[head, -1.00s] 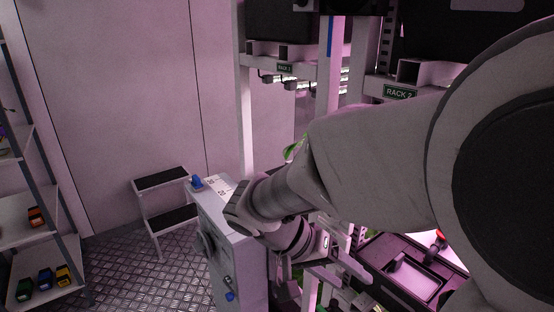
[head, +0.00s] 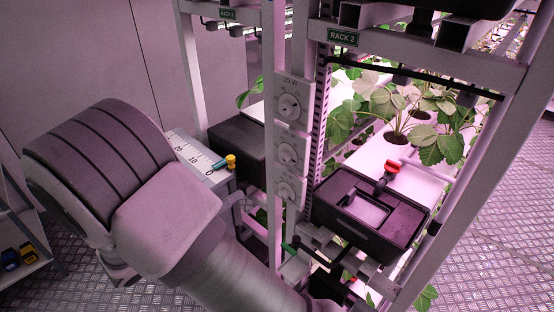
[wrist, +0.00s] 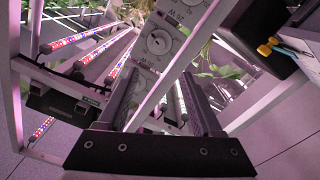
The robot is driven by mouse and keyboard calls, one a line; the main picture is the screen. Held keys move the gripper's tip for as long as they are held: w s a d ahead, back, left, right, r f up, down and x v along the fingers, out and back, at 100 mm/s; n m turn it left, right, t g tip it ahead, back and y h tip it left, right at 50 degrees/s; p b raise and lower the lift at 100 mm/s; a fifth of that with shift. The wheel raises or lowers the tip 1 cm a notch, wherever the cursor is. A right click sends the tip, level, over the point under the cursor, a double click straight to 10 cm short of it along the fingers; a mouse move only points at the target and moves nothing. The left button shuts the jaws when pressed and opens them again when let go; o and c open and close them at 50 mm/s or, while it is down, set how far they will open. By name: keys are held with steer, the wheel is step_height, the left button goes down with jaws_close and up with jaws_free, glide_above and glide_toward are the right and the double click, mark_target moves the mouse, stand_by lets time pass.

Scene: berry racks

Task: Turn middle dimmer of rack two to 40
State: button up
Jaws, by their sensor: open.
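Rack two, marked by a green RACK 2 sign (head: 343,38), has a white post carrying three dimmers in a column. The top dimmer (head: 289,105), the middle dimmer (head: 288,153) and the bottom dimmer (head: 286,190) each have a round white knob on a pale plate. Their pointer settings are too small to read. My gripper (wrist: 158,80) is open and empty in the wrist view. A dimmer knob (wrist: 158,42) shows upside down beyond the gap between the fingers, apart from them; I cannot tell which dimmer it is. In the head view my arm hides the gripper.
A black tank (head: 370,215) with a red-handled valve (head: 392,166) sits right of the post. Plants (head: 400,110) fill the rack behind. Rack beams surround the fingers in the wrist view.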

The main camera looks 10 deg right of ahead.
mark_target(282, 158)
steer(key=p+x, duration=0.3)
steer(key=x, duration=1.4)
steer(key=shift+p, duration=0.3)
jaws_close()
